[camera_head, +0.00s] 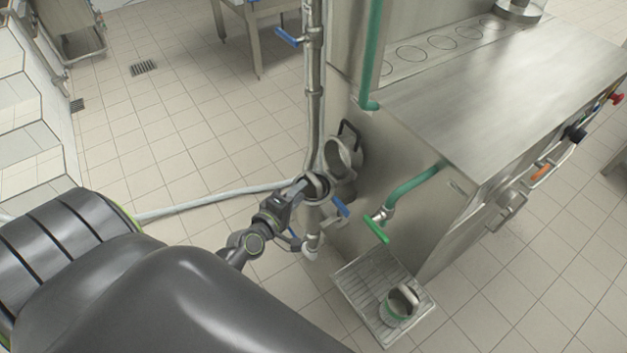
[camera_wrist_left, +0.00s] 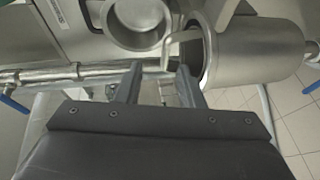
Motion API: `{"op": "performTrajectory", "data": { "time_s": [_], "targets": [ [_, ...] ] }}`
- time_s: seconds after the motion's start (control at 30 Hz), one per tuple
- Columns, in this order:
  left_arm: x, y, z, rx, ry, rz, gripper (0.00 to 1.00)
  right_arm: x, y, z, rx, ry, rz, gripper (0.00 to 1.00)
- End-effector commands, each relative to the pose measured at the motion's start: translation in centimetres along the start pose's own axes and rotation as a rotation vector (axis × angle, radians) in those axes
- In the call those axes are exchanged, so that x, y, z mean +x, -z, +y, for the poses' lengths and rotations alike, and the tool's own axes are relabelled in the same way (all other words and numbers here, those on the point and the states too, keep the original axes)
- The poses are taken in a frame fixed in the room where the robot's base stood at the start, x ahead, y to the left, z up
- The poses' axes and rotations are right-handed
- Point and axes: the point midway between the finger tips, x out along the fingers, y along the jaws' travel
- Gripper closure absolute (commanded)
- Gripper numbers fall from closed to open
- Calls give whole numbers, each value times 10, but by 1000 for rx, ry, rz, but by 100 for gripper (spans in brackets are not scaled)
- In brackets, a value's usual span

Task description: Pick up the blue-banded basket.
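A metal cylindrical vessel with a bent handle (camera_wrist_left: 247,52) is at the upper right in the left wrist view. In the head view it appears to be the small round vessel (camera_head: 314,187) beside the vertical pipe. I see no clear blue band on it, so I cannot tell if it is the blue-banded basket. My left gripper (camera_head: 291,196) is right beside it. In the left wrist view its two fingers (camera_wrist_left: 158,69) are apart, with the handle's end near the gap between them; contact cannot be told. My right gripper is not in view.
A steel machine (camera_head: 500,85) fills the right side. A round metal holder (camera_head: 340,160) is on its side wall, close to the gripper. A green-banded cup (camera_head: 398,304) stands on a drain tray (camera_head: 362,283). A vertical pipe (camera_head: 313,80) with a blue valve handle (camera_head: 288,38) rises nearby.

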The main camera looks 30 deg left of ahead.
Motion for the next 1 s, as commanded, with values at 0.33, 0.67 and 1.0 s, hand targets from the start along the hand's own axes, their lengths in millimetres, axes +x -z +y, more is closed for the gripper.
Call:
{"op": "performTrajectory", "data": {
  "time_s": [0.33, 0.67, 1.0],
  "targets": [
    [33, -1, -2, 0, -1, 0, 66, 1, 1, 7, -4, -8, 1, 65],
    [76, -3, -8, 0, 0, 0, 66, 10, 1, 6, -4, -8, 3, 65],
    [80, -3, -8, 0, 1, 0, 70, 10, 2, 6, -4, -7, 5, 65]
  ]
}}
